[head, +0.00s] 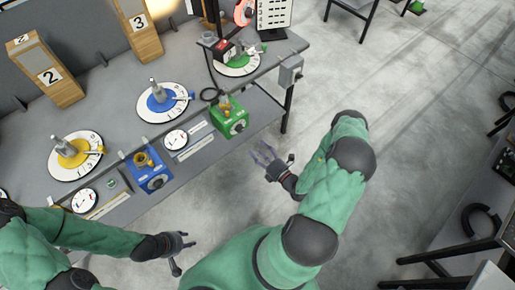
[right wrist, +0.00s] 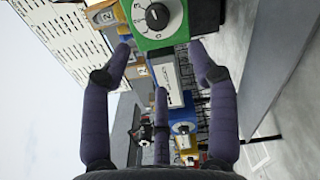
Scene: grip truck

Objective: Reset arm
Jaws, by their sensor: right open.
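My right gripper (head: 267,160) is in the middle of the head view, over the floor just off the right end of the bench. In the right wrist view its fingers (right wrist: 160,62) are spread open with nothing between them. A green box with a dial (right wrist: 155,15) shows beyond the fingertips there. My left gripper (head: 184,245) is at the lower left of the head view, in front of the bench's near edge. Its fingers look spread and empty. Both arms wear green sleeves and touch nothing that I can see.
A grey bench (head: 208,150) runs along the left. On it stand a blue box (head: 150,172), a green box (head: 230,117), round dial plates with yellow (head: 75,155), blue (head: 163,100) and green centres, and numbered wooden blocks (head: 50,75). The floor (head: 420,120) at right is open. A dark table (head: 470,250) stands lower right.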

